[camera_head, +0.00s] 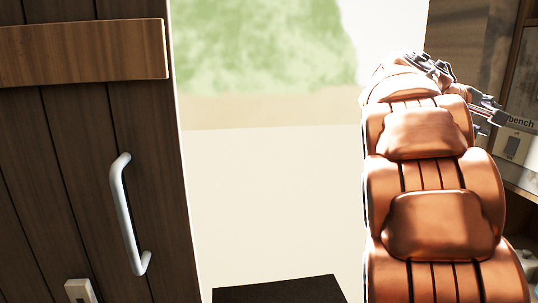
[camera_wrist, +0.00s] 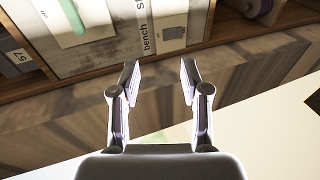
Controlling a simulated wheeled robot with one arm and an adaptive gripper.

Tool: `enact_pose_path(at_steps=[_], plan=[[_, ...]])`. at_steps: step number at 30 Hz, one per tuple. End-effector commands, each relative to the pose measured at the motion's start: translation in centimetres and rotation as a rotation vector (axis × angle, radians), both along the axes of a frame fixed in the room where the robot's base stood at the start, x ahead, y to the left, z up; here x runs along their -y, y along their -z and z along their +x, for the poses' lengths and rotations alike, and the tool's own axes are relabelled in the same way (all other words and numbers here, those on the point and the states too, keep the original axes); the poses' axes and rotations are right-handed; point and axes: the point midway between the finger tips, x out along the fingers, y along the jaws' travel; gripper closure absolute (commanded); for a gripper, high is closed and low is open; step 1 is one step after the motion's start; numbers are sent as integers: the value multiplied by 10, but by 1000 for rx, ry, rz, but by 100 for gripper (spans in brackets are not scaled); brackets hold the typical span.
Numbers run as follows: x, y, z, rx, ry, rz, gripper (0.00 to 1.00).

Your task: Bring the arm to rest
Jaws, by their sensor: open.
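My arm (camera_head: 430,180), with orange covers, reaches up and away along the right side of the head view. My gripper (camera_head: 490,113) is at its far end, pointing right, close in the picture to a pale panel with lettering ending in "bench". In the wrist view my gripper (camera_wrist: 159,75) is open, with its two fingers apart and nothing between them. The fingertips appear in front of a wooden edge; I cannot tell how far from it they are.
A dark wooden door (camera_head: 60,160) with a metal handle (camera_head: 127,213) stands at left. A bright opening (camera_head: 270,190) lies between it and my arm. The labelled panel (camera_head: 516,145) is at right. Shelving with a wooden edge (camera_wrist: 60,120) fills much of the wrist view.

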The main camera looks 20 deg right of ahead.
Motion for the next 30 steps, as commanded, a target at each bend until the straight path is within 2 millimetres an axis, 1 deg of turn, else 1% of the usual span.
enact_pose_path(at_steps=[1, 2, 3, 5, 6, 8, 9, 11, 12, 14, 15, 16, 17, 18, 20, 21, 23, 24, 27, 30], plan=[[-19, 17, 4, 18, -24, 63, 54], [-30, 30, 7, 29, -35, 103, 54], [-45, 46, 10, 43, -49, 153, 54], [-69, 71, 12, 61, -68, 230, 54], [-85, 87, 13, 72, -79, 282, 54], [-111, 112, 13, 82, -93, 362, 54], [-130, 128, 12, 92, -102, 415, 54], [-158, 152, 9, 95, -112, 496, 54], [-177, 167, 5, 96, -118, 547, 54], [-207, 188, -1, 96, -123, 625, 54], [-227, 202, -7, 92, -126, 676, 54], [-242, 213, -12, 86, -125, 714, 54], [-257, 222, -17, 82, -126, 751, 54], [-277, 234, -25, 74, -126, 800, 54], [-307, 251, -39, 58, -122, 873, 54], [-326, 263, -49, 45, -117, 920, 54], [-355, 277, -66, 24, -111, 989, 54], [-374, 287, -78, 7, -103, 1031, 54], [-415, 306, -109, -38, -84, 1127, 54], [-445, 320, -137, -79, -63, 1199, 54]])
